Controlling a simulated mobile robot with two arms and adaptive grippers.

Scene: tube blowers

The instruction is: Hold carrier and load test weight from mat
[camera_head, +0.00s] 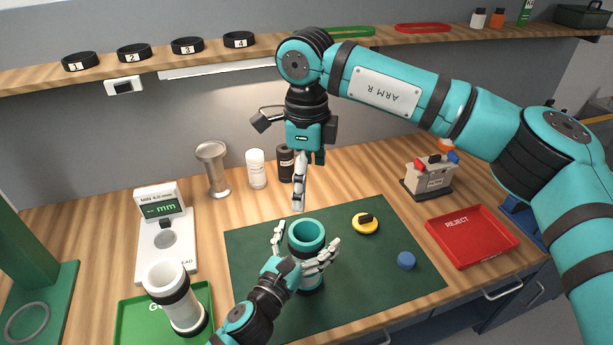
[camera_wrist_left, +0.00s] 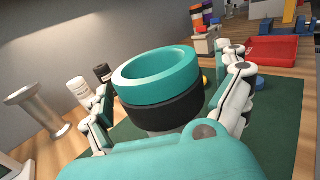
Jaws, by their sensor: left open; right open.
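The carrier (camera_head: 306,232) is an upright cylinder with a teal rim and a dark band, standing on the dark green mat (camera_head: 260,315). In the left wrist view the carrier (camera_wrist_left: 158,78) shows close up between my fingers. My left gripper (camera_head: 307,246) is open, one finger on each side of the carrier; contact is hard to tell. My right gripper (camera_head: 298,208) is open and empty, pointing down above and behind the carrier. On the mat to the carrier's right lie a yellow disc with a black block on top (camera_head: 372,227) and a small blue disc (camera_head: 406,261).
A white tube with black rings (camera_head: 167,282) stands in a green tray (camera_head: 125,321) at left, near a gauge (camera_head: 160,245). A red REJECT tray (camera_head: 474,252) is at right. A metal cylinder (camera_head: 214,170) and bottles (camera_head: 256,170) stand behind.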

